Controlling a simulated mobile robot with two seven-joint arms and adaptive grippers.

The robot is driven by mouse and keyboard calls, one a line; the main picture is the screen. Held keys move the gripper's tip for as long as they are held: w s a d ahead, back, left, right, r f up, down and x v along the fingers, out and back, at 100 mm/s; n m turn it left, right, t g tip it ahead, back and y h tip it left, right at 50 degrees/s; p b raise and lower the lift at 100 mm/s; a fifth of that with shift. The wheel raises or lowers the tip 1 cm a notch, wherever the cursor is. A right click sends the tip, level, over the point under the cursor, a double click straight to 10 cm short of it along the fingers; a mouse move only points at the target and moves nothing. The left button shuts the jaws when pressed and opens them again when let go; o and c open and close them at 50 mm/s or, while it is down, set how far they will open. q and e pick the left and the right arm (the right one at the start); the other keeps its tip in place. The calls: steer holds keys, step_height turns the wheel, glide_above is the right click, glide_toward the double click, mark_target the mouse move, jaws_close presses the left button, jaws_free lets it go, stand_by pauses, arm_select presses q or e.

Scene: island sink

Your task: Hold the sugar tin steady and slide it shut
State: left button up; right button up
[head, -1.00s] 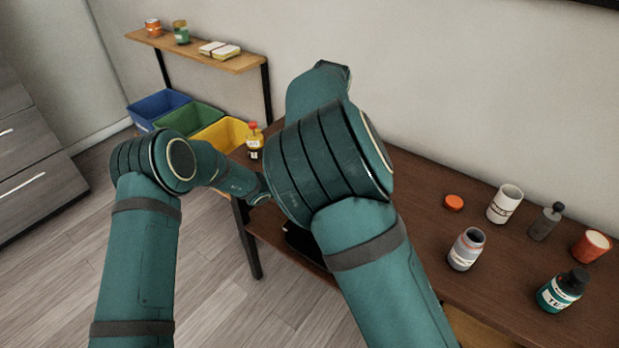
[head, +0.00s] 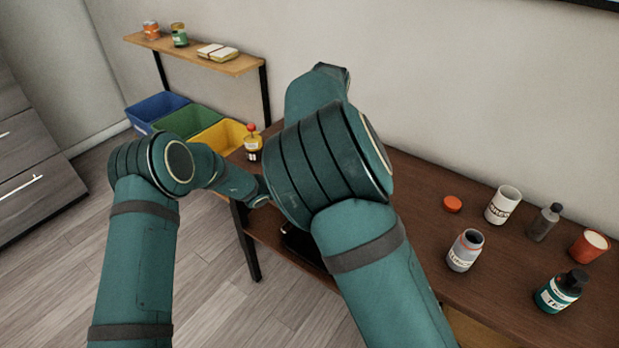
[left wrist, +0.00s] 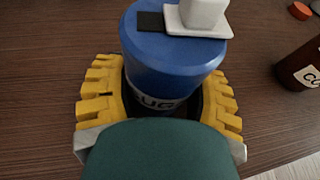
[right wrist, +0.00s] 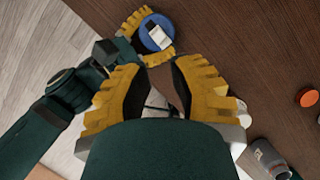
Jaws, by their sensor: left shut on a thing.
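The sugar tin (left wrist: 172,60) is blue with a partly hidden label. It stands upright on the brown table in the left wrist view. Its lid has a white sliding piece (left wrist: 200,18) beside a dark patch that looks like an opening. My left gripper (left wrist: 160,100) is shut on the tin's body, with yellow fingers on both sides. In the right wrist view the tin (right wrist: 153,44) shows beyond my right gripper (right wrist: 160,75), which is open and apart from it. In the head view my right arm hides the tin and both grippers.
On the table's right stand a white jar (head: 503,205), a grey jar (head: 465,250), a grey bottle (head: 543,222), an orange pot (head: 590,246) and a teal jar (head: 556,292). A red lid (head: 452,204) lies near them. A brown jar (left wrist: 302,66) is right of the tin.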

steer(key=shift+s+d, duration=0.15)
steer(key=shift+d, duration=0.3)
jaws_close()
steer(key=s+d+n+g+y, duration=0.1)
steer(key=s+d+n+y, duration=0.1)
steer(key=s+d+n, duration=0.3)
steer(key=w+a+f+n, duration=0.1)
steer(key=w+a+f, duration=0.4)
steer(key=f, duration=0.4)
steer(key=shift+w, duration=0.4)
steer(key=shift+a+f, duration=0.1)
steer(key=shift+a, duration=0.05)
